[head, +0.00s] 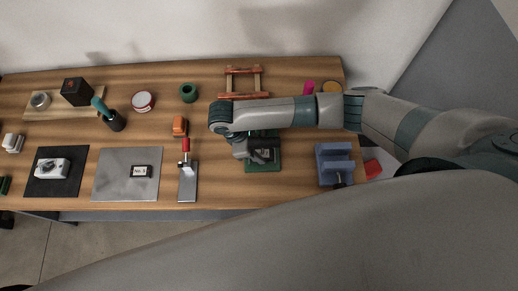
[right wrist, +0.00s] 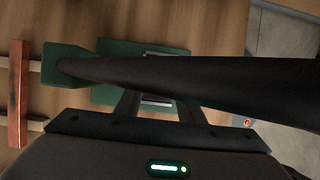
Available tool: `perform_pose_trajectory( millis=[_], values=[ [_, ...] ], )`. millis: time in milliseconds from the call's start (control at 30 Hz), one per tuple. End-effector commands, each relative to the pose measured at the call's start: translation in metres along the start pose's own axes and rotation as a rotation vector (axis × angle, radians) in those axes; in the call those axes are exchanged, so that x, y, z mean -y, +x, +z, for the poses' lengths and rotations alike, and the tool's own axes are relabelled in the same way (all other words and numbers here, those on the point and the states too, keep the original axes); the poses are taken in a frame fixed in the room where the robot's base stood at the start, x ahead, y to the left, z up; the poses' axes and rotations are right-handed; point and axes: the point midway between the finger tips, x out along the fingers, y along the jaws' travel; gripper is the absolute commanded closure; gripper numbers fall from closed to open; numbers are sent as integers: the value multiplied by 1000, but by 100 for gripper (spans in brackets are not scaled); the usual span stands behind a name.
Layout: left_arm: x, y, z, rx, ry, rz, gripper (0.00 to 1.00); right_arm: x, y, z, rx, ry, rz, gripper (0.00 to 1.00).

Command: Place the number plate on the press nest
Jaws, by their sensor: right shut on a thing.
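The green press (head: 263,165) stands on the bench right of centre, partly hidden by my right arm. My right gripper (head: 261,155) is low over its base. In the right wrist view my right gripper (right wrist: 158,102) is shut on a small pale plate with dark edges (right wrist: 157,100), over the green base (right wrist: 110,96). A dark bar (right wrist: 200,80) hides much of it, so I cannot tell whether the plate touches the nest. A small plate marked "No. 3" (head: 141,171) lies on a grey sheet (head: 112,181). My left gripper is not in view.
A red-handled tool (head: 187,180) lies left of the press, with an orange object (head: 180,125) behind it. A blue fixture (head: 334,163) stands to the right. A wooden rack (head: 243,84) is behind. A camera-like object (head: 52,168) lies on a black mat.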

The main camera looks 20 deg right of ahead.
Motion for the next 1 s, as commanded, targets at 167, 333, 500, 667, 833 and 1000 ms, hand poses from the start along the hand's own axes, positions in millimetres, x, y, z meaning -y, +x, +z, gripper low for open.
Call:
perform_pose_trajectory(
  millis=[167, 333, 500, 667, 833, 1000],
  values=[
    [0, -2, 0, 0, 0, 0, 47, 0, 6, -3, 0, -1, 1, 93],
    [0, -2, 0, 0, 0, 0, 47, 0, 6, -2, 0, -1, 1, 93],
    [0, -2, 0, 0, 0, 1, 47, 0, 9, -4, 0, -1, 0, 63],
    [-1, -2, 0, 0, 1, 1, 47, 0, 9, -3, 0, -1, 0, 46],
    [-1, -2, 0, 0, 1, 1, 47, 0, 8, -3, 0, -1, 0, 46],
    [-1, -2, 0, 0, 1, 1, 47, 0, 5, -2, 0, -1, 1, 46]
  ],
)
